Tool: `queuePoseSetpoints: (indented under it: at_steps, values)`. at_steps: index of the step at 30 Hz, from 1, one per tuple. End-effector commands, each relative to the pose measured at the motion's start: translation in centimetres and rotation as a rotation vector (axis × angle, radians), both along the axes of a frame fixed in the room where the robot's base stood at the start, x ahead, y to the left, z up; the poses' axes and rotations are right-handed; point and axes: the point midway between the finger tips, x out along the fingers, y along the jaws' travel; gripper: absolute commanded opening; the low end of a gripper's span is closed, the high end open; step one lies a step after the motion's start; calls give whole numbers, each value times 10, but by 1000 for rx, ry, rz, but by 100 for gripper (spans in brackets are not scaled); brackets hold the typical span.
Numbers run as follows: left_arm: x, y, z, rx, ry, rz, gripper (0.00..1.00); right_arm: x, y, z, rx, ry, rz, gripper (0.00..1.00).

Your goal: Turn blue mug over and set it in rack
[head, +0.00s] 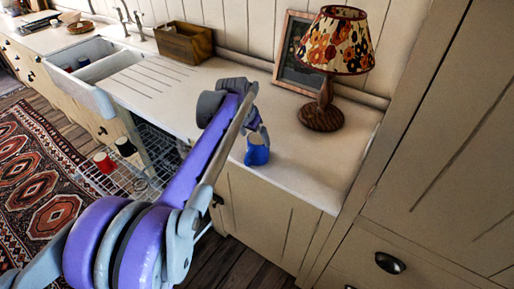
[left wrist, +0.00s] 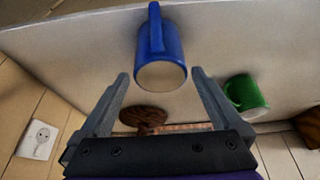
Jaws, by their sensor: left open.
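The blue mug (head: 257,153) stands on the counter near its front edge, partly hidden by my gripper in the head view. In the left wrist view the blue mug (left wrist: 172,42) shows its handle pointing away from my gripper and a pale round end facing it. I cannot tell whether that end is its mouth or base. My left gripper (left wrist: 160,78) is open, with its fingers either side of the mug's near end and gaps on both sides. The wire rack (head: 130,180) is pulled out low at the left, holding a red mug (head: 104,162) and a black mug (head: 125,147). My right gripper is not in view.
A green mug (left wrist: 243,94) lies near the blue one in the left wrist view. A lamp (head: 322,116) and a picture frame (head: 296,62) stand behind on the counter. A wooden box (head: 184,43) and a sink (head: 88,72) are further left.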

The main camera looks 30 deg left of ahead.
Motion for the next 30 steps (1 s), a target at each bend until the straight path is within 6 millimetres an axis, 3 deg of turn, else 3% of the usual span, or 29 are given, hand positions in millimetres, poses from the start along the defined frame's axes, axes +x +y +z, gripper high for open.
queuePoseSetpoints:
  at_steps: [4,12,27,30]
  values:
    - [7,-1,-14,0,0,0,100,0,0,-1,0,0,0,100]
    - [7,-1,-16,0,0,1,98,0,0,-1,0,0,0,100]
    - [7,-1,-16,0,0,1,8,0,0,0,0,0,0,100]
    - [7,-1,-15,0,-1,1,0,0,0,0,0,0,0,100]
